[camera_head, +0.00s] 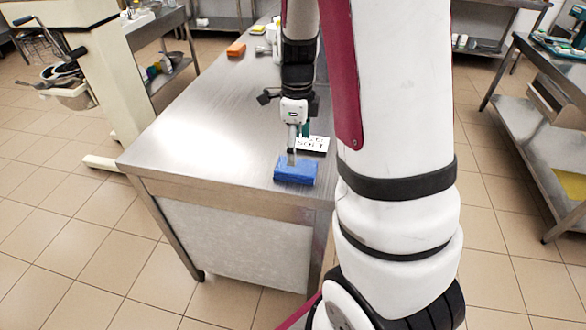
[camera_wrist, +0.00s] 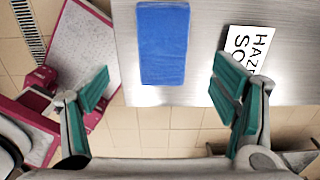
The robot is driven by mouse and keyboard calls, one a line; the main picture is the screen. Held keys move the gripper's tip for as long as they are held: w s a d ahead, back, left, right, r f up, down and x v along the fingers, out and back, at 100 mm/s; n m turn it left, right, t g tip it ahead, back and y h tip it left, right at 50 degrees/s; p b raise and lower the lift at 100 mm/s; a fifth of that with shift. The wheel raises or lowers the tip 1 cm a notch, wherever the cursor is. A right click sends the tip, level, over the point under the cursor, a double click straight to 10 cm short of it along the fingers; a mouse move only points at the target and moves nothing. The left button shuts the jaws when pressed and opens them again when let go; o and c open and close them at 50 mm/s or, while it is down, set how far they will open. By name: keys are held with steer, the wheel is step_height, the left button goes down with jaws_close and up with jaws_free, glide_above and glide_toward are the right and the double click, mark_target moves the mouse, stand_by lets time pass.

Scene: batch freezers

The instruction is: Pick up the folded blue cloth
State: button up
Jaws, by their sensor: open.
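The folded blue cloth (camera_head: 296,173) lies flat near the front edge of the steel table (camera_head: 200,130). In the wrist view the cloth (camera_wrist: 162,43) is a blue rectangle at the top centre, its near end close to the table edge. My gripper (camera_head: 296,152) is above the cloth in the head view, and I cannot tell the exact height of the gap. In the wrist view my gripper (camera_wrist: 165,88) is open, with green-padded fingers wide apart. The cloth lies between and beyond the fingers, and nothing is held.
A white sign (camera_wrist: 249,55) with black letters lies right of the cloth; in the head view the sign (camera_head: 312,143) is just behind it. An orange item (camera_head: 236,49) and a yellow item (camera_head: 258,29) are at the table's far end. The table's left half is clear.

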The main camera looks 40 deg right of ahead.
mark_target(296, 170)
steer(key=shift+w+d+f, duration=0.1)
steer(key=shift+f, duration=1.6)
steer(key=shift+w+f, duration=0.1)
steer(key=shift+f, duration=1.6)
steer(key=shift+c, duration=0.6)
steer(key=c, duration=1.1)
